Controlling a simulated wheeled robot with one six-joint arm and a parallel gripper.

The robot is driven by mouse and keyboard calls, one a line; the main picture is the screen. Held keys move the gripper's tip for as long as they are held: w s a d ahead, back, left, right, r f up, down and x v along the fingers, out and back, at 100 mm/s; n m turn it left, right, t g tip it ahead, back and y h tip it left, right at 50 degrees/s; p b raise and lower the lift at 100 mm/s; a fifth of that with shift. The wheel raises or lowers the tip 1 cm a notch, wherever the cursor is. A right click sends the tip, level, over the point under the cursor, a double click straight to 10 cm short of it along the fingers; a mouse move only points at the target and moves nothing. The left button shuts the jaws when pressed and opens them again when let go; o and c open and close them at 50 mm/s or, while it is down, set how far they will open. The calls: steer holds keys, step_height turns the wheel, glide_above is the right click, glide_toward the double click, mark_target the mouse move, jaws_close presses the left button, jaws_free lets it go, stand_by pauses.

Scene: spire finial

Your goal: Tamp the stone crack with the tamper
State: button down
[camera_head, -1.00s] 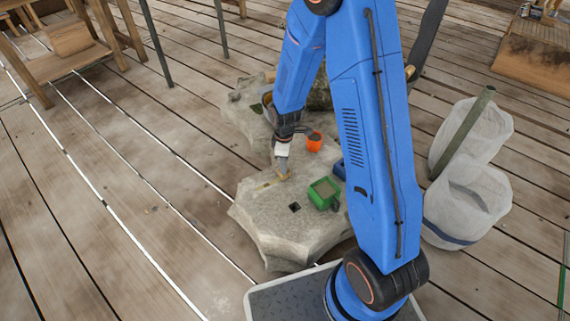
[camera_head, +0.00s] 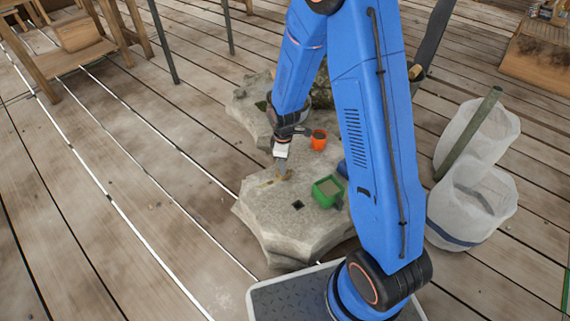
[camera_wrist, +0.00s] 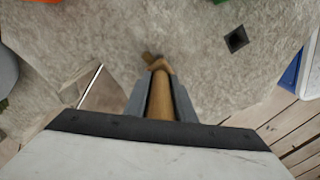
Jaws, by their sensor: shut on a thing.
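My gripper (camera_head: 282,164) is low over the pale stone block (camera_head: 285,230). In the wrist view its two grey fingers (camera_wrist: 160,100) are shut on a brown, wooden-looking tamper (camera_wrist: 160,95). The tamper's far end reaches down toward the stone surface (camera_wrist: 205,60); I cannot tell whether it touches. A yellowish-brown crack (camera_head: 266,183) shows in the stone's top, just left of the gripper tip. In the wrist view the crack is mostly hidden behind the tamper.
A green square container (camera_head: 328,190) and an orange cup (camera_head: 319,140) stand on the stone. A small dark square hole (camera_head: 298,205) is nearby. White sacks (camera_head: 470,205) with a green pole stand to the right. Plank floor at left is open.

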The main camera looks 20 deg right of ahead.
steer(key=shift+s+a, duration=0.3)
steer(key=shift+a, duration=0.55)
steer(key=shift+s+a, duration=0.25)
steer(key=shift+a, duration=0.55)
steer(key=shift+s+a+f, duration=0.1)
steer(key=shift+s+a, duration=0.25)
steer(key=shift+a, duration=0.4)
steer(key=shift+s+a+f, duration=0.1)
steer(key=shift+s+a, duration=0.2)
steer(key=shift+a, duration=0.4)
steer(key=shift+s+a+r, duration=0.1)
steer(key=shift+s+a, duration=0.05)
steer(key=shift+a, duration=0.5)
steer(key=shift+s+a+r, duration=0.1)
steer(key=shift+s+a, duration=0.05)
steer(key=shift+a, duration=0.5)
stand_by(0.3)
step_height(320, 180, up, 7)
stand_by(0.8)
stand_by(0.4)
